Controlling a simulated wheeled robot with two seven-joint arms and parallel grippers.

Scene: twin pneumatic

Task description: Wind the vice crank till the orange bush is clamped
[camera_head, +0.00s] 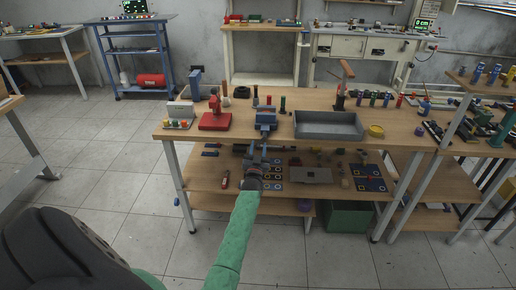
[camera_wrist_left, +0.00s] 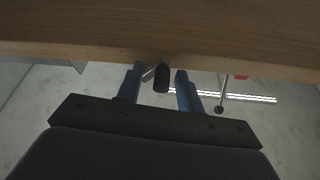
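The blue vice (camera_head: 265,120) stands at the front edge of the wooden workbench. Its crank hangs at the bench front, mostly hidden by my left gripper (camera_head: 257,160) in the head view. In the left wrist view, a black crank handle (camera_wrist_left: 161,79) shows between the two blue fingers of my left gripper (camera_wrist_left: 160,84). The fingers are open, with a gap on each side of the handle. I cannot make out the orange bush in either view. My right gripper is not in view.
A red press (camera_head: 215,117) stands left of the vice and a grey tray (camera_head: 328,125) to its right. The bench edge (camera_wrist_left: 80,52) lies close above my left fingers in the wrist view. A lower shelf (camera_head: 212,180) with parts is beneath. The floor in front is clear.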

